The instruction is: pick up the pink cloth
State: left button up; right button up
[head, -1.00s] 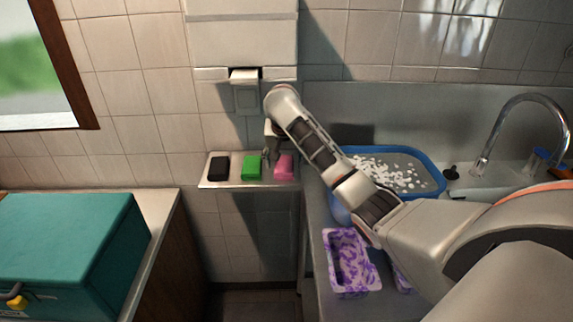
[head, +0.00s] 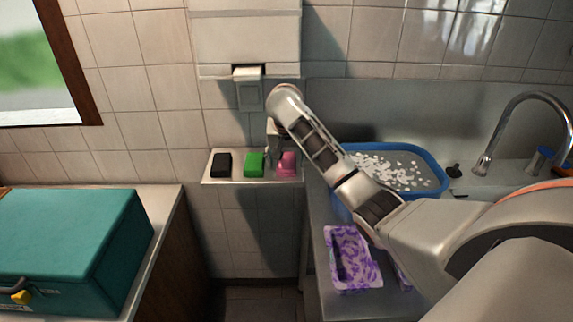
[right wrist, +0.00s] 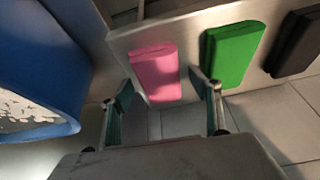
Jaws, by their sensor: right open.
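The pink cloth (head: 287,166) is a small folded block at the right end of a narrow wall shelf (head: 238,180). It also shows in the right wrist view (right wrist: 157,74), at the shelf's edge. My right gripper (head: 276,152) is just above the cloth in the head view and partly covers it. In the right wrist view its two fingers (right wrist: 164,92) are apart, with the near end of the cloth between them in the picture. Nothing is held. I cannot tell whether a finger touches the cloth. My left gripper is not in view.
A green block (head: 254,164) and a black block (head: 221,165) lie left of the cloth. A dispenser (head: 246,40) hangs above. A blue basin (head: 436,176) with white bits stands on the right, behind a purple-patterned tray (head: 350,262). A teal case (head: 70,240) is at left.

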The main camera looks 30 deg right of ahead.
jog(key=c, duration=1.2)
jog(key=shift+o, duration=0.2)
jog(key=shift+r, duration=0.1)
